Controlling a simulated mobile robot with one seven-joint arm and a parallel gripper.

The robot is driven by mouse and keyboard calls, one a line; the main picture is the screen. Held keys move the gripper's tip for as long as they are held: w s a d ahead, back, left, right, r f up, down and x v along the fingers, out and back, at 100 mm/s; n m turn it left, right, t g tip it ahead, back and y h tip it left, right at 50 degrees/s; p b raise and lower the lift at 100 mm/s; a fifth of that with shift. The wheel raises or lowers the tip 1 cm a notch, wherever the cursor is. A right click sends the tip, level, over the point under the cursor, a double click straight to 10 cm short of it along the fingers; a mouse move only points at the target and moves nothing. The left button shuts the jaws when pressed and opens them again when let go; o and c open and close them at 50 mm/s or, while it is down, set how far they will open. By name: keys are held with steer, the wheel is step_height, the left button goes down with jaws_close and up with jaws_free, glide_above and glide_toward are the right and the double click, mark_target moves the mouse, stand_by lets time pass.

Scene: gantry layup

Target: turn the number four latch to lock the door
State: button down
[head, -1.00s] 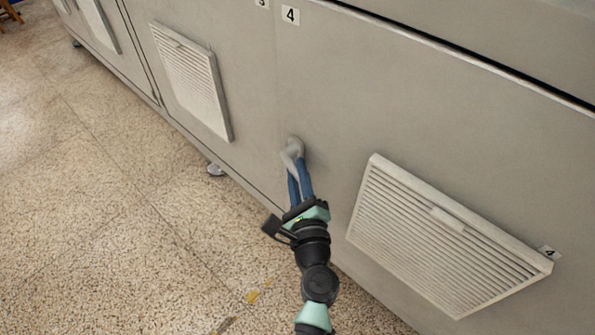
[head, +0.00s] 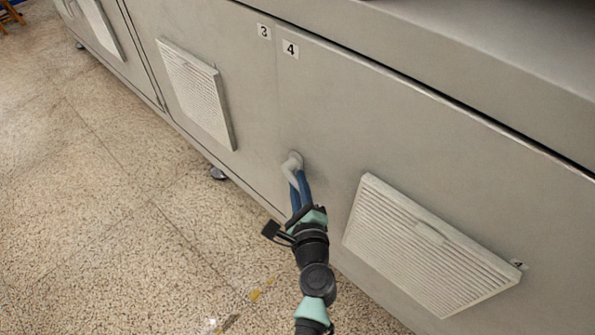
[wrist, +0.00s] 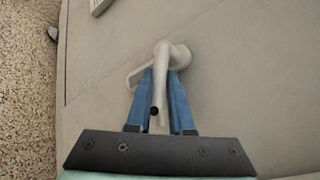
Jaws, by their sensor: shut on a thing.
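The number four latch is a pale grey handle (head: 292,162) on the grey cabinet door (head: 330,130), below the "4" label (head: 290,49). In the wrist view the latch (wrist: 162,55) has a round boss with a lever that lies between my blue fingers, its end pointing down the picture. A thinner pale bent piece reaches to the left of the boss. My gripper (head: 298,180) is shut on the latch lever; it also shows in the wrist view (wrist: 162,85). Part of the lever is hidden by the fingers in the head view.
A louvred vent (head: 430,245) juts from the door at right, and another vent (head: 196,92) is at left. A "3" label (head: 264,31) sits beside the "4". The speckled floor (head: 90,200) is open at left. A cabinet foot (head: 218,173) shows below the edge.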

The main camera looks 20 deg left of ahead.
steer(key=shift+d+r+n+g+h+p, duration=0.15)
steer(key=shift+r+n+g+h+p, duration=0.75)
steer(key=shift+p, duration=3.7)
steer(key=shift+r+p, duration=0.1)
steer(key=shift+p, duration=0.7)
steer(key=shift+f+h+p, duration=0.2)
steer(key=shift+h+p, duration=0.2)
steer(key=shift+p, duration=0.25)
steer(key=c, duration=1.1)
jaws_free()
steer(key=shift+s, duration=0.1)
steer(key=p+v, duration=0.1)
steer(key=v, duration=0.5)
steer(key=p+v, duration=0.2)
steer(key=v, duration=0.5)
steer(key=shift+w+d+r, duration=0.1)
steer(key=shift+w+r, duration=0.1)
steer(key=shift+w, duration=0.05)
